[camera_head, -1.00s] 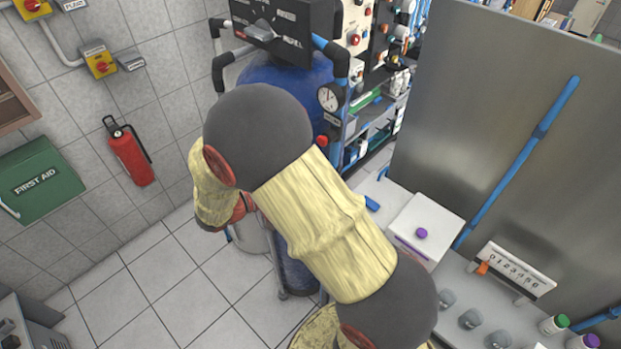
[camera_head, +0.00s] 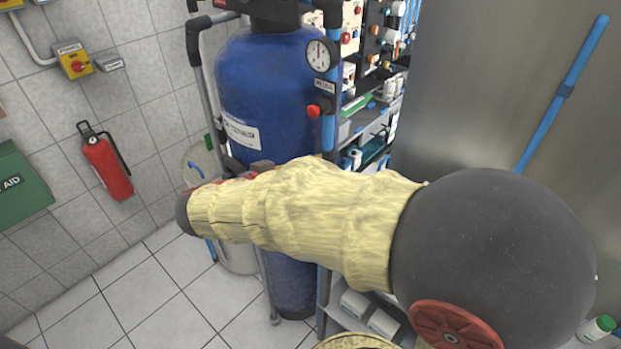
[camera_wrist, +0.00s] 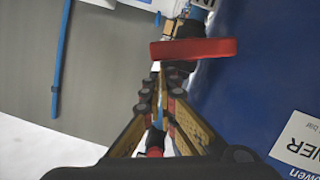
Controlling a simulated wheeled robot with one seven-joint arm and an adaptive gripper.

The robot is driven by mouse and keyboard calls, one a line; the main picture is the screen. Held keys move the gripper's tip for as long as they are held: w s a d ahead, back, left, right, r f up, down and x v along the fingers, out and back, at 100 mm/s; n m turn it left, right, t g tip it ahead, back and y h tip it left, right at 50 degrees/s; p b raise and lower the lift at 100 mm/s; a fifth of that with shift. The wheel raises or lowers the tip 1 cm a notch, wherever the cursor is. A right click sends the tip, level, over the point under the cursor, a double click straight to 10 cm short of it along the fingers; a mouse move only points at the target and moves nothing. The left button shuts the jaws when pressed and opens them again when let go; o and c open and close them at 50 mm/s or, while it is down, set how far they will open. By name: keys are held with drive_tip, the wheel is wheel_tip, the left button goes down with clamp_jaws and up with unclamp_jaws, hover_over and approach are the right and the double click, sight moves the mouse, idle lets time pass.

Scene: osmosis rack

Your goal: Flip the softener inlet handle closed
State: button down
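The red lever handle (camera_wrist: 200,48) lies crosswise ahead of my gripper (camera_wrist: 158,72) in the wrist view, on a dark valve body beside blue piping. In the wrist view my fingers converge and their tips look together, just below the handle's left end. Nothing shows held between them, and I cannot tell whether they touch the handle. In the head view a red handle (camera_head: 315,111) shows on the pipe right of the blue softener tank (camera_head: 265,95), below a round gauge (camera_head: 320,55). My forearm hides my fingertips there.
A steel panel (camera_head: 490,80) with a blue pipe (camera_head: 560,95) stands at the right. Shelves with lab items (camera_head: 372,150) are behind the tank. A fire extinguisher (camera_head: 107,165) hangs on the tiled left wall. The floor (camera_head: 170,295) at lower left is clear.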

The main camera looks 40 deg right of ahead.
drive_tip(key=shift+s+f+b, duration=0.5)
drive_tip(key=shift+s+b, duration=0.1)
drive_tip(key=shift+b, duration=1.2)
drive_tip(key=shift+s+b, duration=0.15)
drive_tip(key=shift+b, duration=0.25)
